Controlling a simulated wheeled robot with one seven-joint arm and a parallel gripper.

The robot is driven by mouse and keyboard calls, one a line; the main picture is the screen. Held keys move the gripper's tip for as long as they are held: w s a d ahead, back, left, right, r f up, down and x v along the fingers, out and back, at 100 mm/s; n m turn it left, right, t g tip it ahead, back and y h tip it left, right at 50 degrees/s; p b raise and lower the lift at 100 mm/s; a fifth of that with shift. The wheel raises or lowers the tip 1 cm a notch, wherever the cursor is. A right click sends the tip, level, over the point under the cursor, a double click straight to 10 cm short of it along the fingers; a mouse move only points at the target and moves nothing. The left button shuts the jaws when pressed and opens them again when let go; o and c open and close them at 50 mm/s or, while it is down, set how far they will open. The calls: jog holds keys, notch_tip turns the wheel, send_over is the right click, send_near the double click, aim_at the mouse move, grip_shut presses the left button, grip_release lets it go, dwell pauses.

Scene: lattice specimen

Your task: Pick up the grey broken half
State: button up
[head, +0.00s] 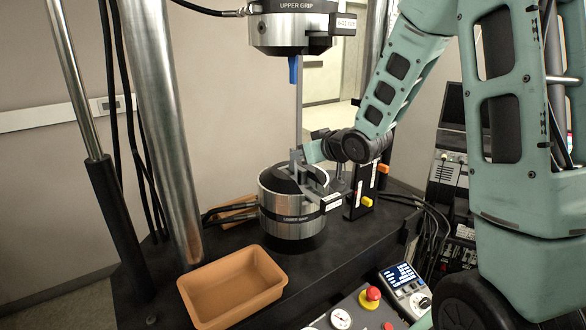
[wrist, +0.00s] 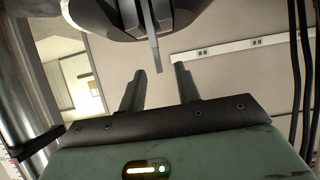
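The grey broken half (head: 296,167) stands upright out of the lower grip (head: 290,212) in the head view. In the wrist view, which appears upside down, it shows as a thin grey strip (wrist: 154,48) pointing down from the dark grip. My gripper (head: 306,154) is at the top of the lower grip, close beside the strip. In the wrist view its two fingers (wrist: 159,73) are apart, and the strip's end lies in line with the gap between them. I cannot tell whether they touch it. A blue piece (head: 293,70) hangs from the upper grip (head: 292,28).
An empty orange-brown tray (head: 273,292) stands at front left of the black machine bed. A steel column (head: 160,125) rises on the left. A red button (head: 372,294) and a small display unit (head: 398,277) are at the front right. Cables run along the bed.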

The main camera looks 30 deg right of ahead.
aim_at(293, 164)
jog(key=shift+p+x, duration=1.3)
jog(key=shift+x, duration=1.75)
jog(key=shift+d+r, duration=0.1)
jog(key=shift+d, duration=0.05)
grip_shut()
